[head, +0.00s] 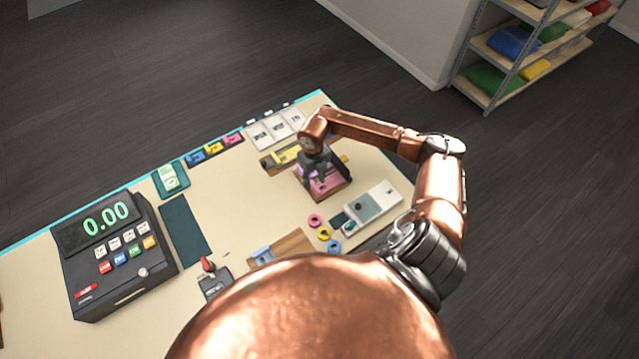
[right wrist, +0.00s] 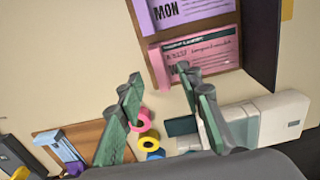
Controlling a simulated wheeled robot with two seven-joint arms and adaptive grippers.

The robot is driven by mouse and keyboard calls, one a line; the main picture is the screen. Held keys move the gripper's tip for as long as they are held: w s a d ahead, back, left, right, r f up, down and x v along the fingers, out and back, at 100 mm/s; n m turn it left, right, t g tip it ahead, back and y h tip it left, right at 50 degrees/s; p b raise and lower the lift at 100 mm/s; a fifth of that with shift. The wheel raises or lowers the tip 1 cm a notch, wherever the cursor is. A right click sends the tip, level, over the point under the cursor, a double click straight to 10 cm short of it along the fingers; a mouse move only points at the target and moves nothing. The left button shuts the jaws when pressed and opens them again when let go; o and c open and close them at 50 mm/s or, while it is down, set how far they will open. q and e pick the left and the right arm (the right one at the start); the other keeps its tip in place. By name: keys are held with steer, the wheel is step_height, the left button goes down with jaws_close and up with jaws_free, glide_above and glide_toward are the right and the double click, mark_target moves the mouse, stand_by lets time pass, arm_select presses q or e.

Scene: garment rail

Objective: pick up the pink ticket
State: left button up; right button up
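The pink ticket (right wrist: 203,55) lies in the lower slot of a brown wooden tray (right wrist: 157,66) in the right wrist view. A purple ticket (right wrist: 190,10) marked MON lies in the slot beside it. In the head view the tray (head: 338,197) is under my right gripper (head: 318,182), which partly hides the tickets. In the right wrist view my right gripper (right wrist: 165,92) has its fingers spread, with nothing between them. The pink ticket is beyond the fingertips, nearer the right finger; I see no contact. My left gripper is not in view.
Pink, yellow and blue tape rings (head: 324,233) and a white device (head: 372,207) are near the tray. A cash register (head: 110,255) stands at the left. White cards (head: 275,128) lie along the back edge. The counter's middle (head: 245,190) is clear.

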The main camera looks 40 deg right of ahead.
mark_target(315, 186)
steer(key=shift+f+p, duration=0.35)
steer(key=shift+f, duration=1.2)
steer(key=shift+c, duration=0.2)
steer(key=c, duration=0.8)
